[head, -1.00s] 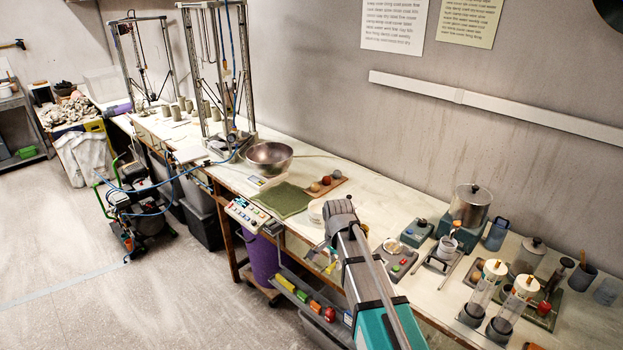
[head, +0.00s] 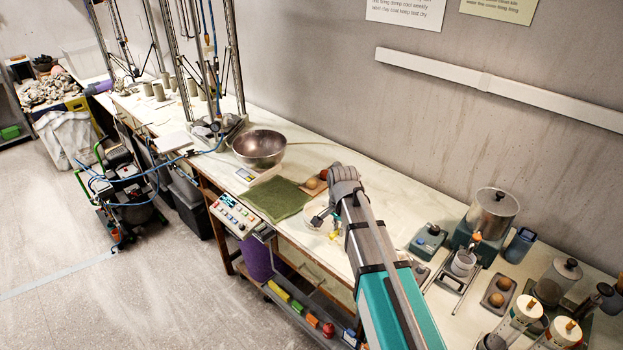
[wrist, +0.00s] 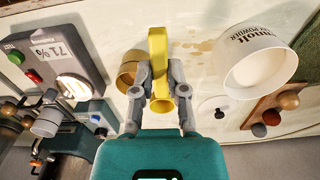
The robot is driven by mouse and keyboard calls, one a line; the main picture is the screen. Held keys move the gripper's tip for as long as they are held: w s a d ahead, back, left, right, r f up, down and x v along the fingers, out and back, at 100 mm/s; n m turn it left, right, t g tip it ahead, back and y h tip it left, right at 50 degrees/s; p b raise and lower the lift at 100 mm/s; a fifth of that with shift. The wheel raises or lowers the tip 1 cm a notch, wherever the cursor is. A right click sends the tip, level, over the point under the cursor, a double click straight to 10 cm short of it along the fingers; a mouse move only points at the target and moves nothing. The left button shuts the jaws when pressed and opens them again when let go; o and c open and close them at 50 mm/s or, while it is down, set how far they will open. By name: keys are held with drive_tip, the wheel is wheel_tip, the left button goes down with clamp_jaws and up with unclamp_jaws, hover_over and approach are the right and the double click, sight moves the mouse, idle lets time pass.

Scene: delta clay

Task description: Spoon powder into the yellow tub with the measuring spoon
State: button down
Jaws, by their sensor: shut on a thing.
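My gripper (wrist: 158,78) is shut on a yellow tool, which I take for the measuring spoon (wrist: 158,45). Its flat yellow part points away from me and a rounded yellow end shows between the fingers. Whether it carries powder I cannot tell. An ochre-yellow round tub (wrist: 127,72) lies just left of the spoon, partly hidden by the left finger. A white tub with "powder" lettering (wrist: 232,82) stands to the right, apart from the gripper. In the head view my gripper (head: 326,226) is over the bench front, with a yellow piece (head: 333,236) beside it.
A grey device reading 71% (wrist: 45,50), with a lit round disc, stands left in the wrist view. A wooden board with balls (wrist: 272,112) lies right. In the head view a green mat (head: 275,200) and metal bowl (head: 259,150) lie beyond; jars and dispensers (head: 492,212) stand right.

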drive_tip(key=shift+w, duration=0.4)
drive_tip(key=shift+a, duration=0.15)
drive_tip(key=shift+w+a, duration=0.1)
drive_tip(key=shift+w, duration=0.05)
drive_tip(key=w+a+r+m+y+p, duration=0.1)
drive_tip(key=w+a+r+m+y, duration=0.1)
drive_tip(key=w, duration=0.4)
drive_tip(key=w+a+r+m+y+p, duration=0.1)
drive_tip(key=w+a+r+m+y, duration=0.2)
drive_tip(key=w+a+m+y, duration=0.1)
drive_tip(key=w+a+m, duration=0.1)
drive_tip(key=w+m, duration=0.1)
drive_tip(key=shift+w+a+m+g, duration=0.3)
drive_tip(key=shift+a+m, duration=0.05)
drive_tip(key=shift+m, duration=0.05)
drive_tip(key=shift+f, duration=0.1)
wheel_tip(320, 180, down, 11)
drive_tip(key=b, duration=1.1)
drive_tip(key=shift+s+f, duration=0.1)
